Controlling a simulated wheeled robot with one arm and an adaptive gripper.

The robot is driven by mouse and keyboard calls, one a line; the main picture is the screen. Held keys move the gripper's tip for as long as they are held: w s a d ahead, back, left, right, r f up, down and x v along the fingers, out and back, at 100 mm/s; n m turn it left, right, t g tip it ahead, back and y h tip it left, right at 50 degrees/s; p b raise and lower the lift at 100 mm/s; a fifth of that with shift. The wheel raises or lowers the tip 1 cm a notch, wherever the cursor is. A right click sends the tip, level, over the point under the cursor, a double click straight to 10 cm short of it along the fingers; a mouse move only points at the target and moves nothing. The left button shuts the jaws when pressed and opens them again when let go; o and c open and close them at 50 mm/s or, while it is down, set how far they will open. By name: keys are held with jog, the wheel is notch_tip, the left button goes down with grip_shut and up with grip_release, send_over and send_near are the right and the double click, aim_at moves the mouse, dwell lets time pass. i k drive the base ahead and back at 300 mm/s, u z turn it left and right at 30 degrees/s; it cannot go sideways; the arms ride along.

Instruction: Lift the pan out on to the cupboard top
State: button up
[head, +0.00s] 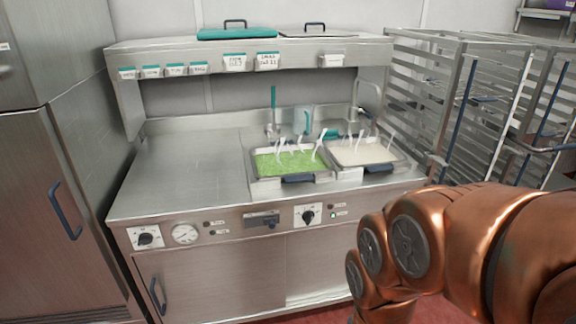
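Two metal pans sit side by side in wells in the steel cupboard top. The left pan (255,175) holds bright green contents. The right pan (400,159) holds pale, whitish contents. Each has a dark handle at its front, the left one (298,178) and the right one (380,168). White wisps stand over both pans. The bare cupboard top (185,170) lies to the left of the pans. My copper arm fills the lower right of the head view. My gripper is outside the picture, so its state is hidden.
An overhead shelf (130,57) carries a teal lid (236,34) and a metal lid (316,33). A teal-handled utensil (273,105), a clear jug (303,120) and a tap (366,95) are behind the pans. A wire rack (480,90) stands right; a tall steel cabinet (55,180) stands left.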

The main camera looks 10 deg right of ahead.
aim_at(185, 178)
jog(key=z, duration=0.1)
jog(key=k, duration=1)
jog(key=u, duration=1.05)
jog(key=i, duration=1.25)
jog(key=z, duration=0.3)
